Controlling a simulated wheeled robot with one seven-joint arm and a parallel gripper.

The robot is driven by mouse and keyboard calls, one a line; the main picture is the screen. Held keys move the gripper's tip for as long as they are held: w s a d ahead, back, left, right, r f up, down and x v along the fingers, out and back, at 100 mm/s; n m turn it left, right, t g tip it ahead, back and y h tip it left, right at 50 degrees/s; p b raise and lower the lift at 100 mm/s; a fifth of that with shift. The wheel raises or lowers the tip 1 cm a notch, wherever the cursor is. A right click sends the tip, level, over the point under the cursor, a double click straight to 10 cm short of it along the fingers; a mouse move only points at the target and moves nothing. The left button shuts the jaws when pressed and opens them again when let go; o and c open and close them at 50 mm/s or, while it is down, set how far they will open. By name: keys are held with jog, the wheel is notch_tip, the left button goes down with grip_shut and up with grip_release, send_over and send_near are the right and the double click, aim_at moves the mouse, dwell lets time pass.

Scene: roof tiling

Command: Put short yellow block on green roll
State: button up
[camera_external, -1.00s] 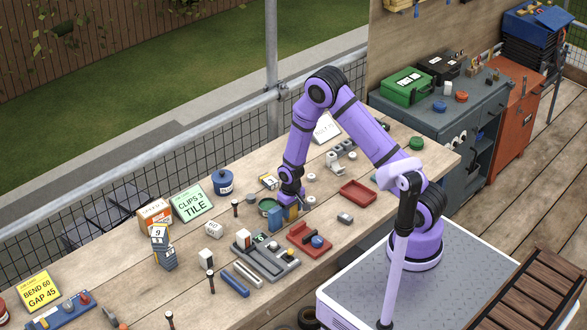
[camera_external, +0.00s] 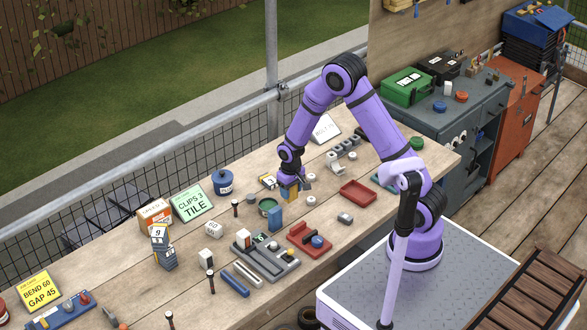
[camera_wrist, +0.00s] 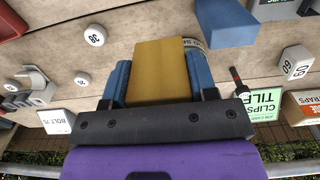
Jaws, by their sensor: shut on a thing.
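My gripper (camera_external: 290,186) is shut on the short yellow block (camera_external: 293,196) and holds it above the bench. In the wrist view the yellow block (camera_wrist: 162,68) sits between my two blue fingers (camera_wrist: 160,88). A dark green roll (camera_external: 268,206) stands on the bench just left of the held block in the external view. The block is apart from the roll's visible part. In the wrist view the roll is mostly hidden or cannot be made out clearly behind the block and finger.
A blue block (camera_external: 275,219) stands upright close to the roll, and it also shows in the wrist view (camera_wrist: 226,22). A blue pot (camera_external: 223,182) and a dark peg (camera_external: 235,208) stand to the left. A red tray (camera_external: 358,193) lies to the right.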

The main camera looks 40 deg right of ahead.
jog(key=shift+r, duration=0.3)
jog(key=w+d+m, duration=0.2)
jog(key=d+m, duration=0.7)
jog(key=d, duration=2.2)
jog(key=s+d+m, duration=0.3)
jog(key=s+d, duration=0.3)
jog(key=d, duration=0.4)
jog(key=s+d+f+m, duration=0.1)
jog(key=s+d+m, duration=0.2)
jog(key=s+d, duration=0.5)
jog(key=s+d+m, duration=0.3)
jog(key=s+d, duration=0.1)
jog(key=d, duration=0.7)
send_over(417, 140)
jog(key=shift+f, duration=2.6)
jog(key=shift+f, duration=0.15)
